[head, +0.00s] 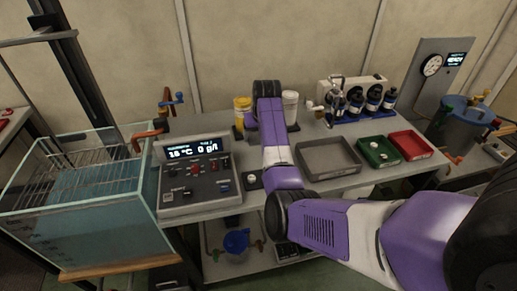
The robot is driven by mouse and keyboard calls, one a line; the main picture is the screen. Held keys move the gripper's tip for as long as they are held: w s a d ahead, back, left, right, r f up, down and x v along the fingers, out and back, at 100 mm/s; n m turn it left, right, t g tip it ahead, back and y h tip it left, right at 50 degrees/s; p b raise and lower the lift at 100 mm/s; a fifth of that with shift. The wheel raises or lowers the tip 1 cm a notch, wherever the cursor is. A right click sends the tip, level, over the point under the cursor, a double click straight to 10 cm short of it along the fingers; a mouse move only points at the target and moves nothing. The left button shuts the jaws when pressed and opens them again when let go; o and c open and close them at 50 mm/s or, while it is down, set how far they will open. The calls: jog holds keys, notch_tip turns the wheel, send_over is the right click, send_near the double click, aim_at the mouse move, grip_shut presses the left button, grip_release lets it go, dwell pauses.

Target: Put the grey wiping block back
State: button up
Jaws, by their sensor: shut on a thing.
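I cannot make out the grey wiping block in the head view. My purple and white arm reaches in from the lower right, bends above the bench's front edge and runs up to a dark joint near the back of the bench. My gripper is hidden behind this arm, so its fingers and anything between them do not show. A grey tray (328,172) on the bench, right of my arm, looks empty.
A control box (195,174) with a lit display and a glass tank (80,205) stand at left. A yellow container (242,107) and a white container (290,103) flank my arm. A green tray (379,152), red tray (410,145) and several dark bottles (373,98) stand at right.

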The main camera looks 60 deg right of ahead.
aim_at(258, 154)
jog(key=shift+f, duration=3.85)
jog(key=shift+f, duration=0.1)
jog(key=o, duration=1.3)
jog(key=v, duration=1.2)
